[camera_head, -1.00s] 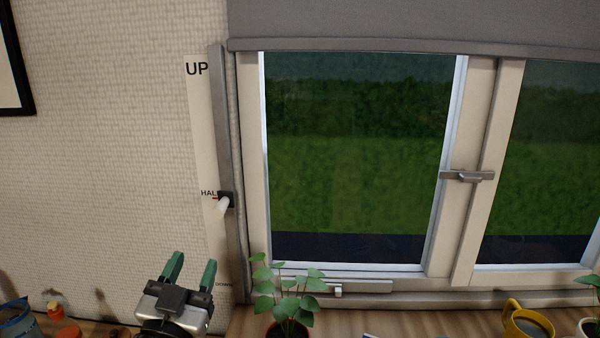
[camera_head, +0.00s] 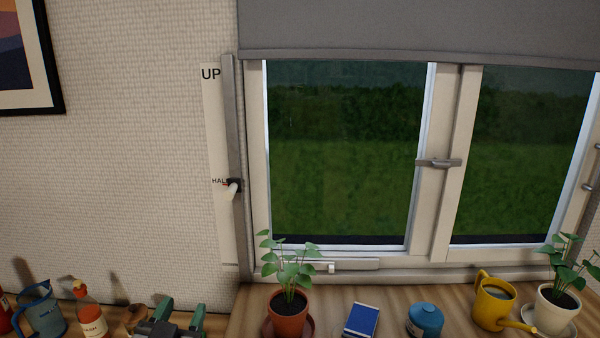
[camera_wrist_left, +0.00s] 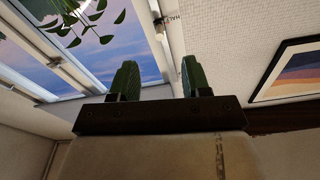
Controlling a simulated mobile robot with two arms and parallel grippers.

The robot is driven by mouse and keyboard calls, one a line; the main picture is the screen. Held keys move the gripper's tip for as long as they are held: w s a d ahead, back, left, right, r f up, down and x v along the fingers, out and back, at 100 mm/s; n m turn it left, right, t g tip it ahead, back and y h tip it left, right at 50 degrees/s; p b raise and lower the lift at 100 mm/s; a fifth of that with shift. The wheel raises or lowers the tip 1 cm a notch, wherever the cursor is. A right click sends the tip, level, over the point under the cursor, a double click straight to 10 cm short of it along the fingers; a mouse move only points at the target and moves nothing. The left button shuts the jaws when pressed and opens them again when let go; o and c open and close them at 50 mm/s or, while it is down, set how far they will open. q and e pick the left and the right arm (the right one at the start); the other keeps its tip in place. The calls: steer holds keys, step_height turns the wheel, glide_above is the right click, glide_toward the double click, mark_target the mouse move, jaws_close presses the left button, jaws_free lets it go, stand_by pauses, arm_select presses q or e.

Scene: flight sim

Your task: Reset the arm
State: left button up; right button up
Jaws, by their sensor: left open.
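My left gripper (camera_head: 182,318) shows at the bottom edge of the head view, its two green fingers apart with nothing between them. It is low by the wooden counter, well below the white slider handle (camera_head: 233,190), which sits at the HALF mark on the strip (camera_head: 216,130) beside the window. In the left wrist view the fingers (camera_wrist_left: 160,80) are also apart and empty, and the slider rail (camera_wrist_left: 172,35) shows beyond them. My right gripper is not in either view.
A bottle (camera_head: 90,312) and a blue jug (camera_head: 42,312) stand left of the gripper. Right of it are a potted plant (camera_head: 288,312), a blue box (camera_head: 361,320), a blue canister (camera_head: 425,320), a yellow watering can (camera_head: 493,308) and another plant (camera_head: 556,312).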

arm_select(q)
steer(key=s+a+f+n+g+y, duration=0.1)
steer(key=s+f+g, duration=0.3)
steer(key=f, duration=0.3)
steer(key=s+f+g, duration=0.4)
steer(key=s+f, duration=0.1)
steer(key=f, duration=0.3)
steer(key=s+f+g, duration=0.4)
steer(key=s, duration=0.4)
steer(key=s+f+g, duration=0.4)
steer(key=s+f, duration=0.1)
steer(key=s, duration=0.3)
step_height(320, 180, down, 25)
steer(key=g, duration=0.1)
steer(key=s+a+f, duration=0.1)
steer(key=s+f, duration=0.7)
steer(key=s+a+f+g, duration=0.1)
steer(key=s+a+f, duration=0.1)
steer(key=s+f, duration=0.6)
steer(key=shift+a+f+m, duration=0.25)
steer(key=shift+f+m, duration=0.15)
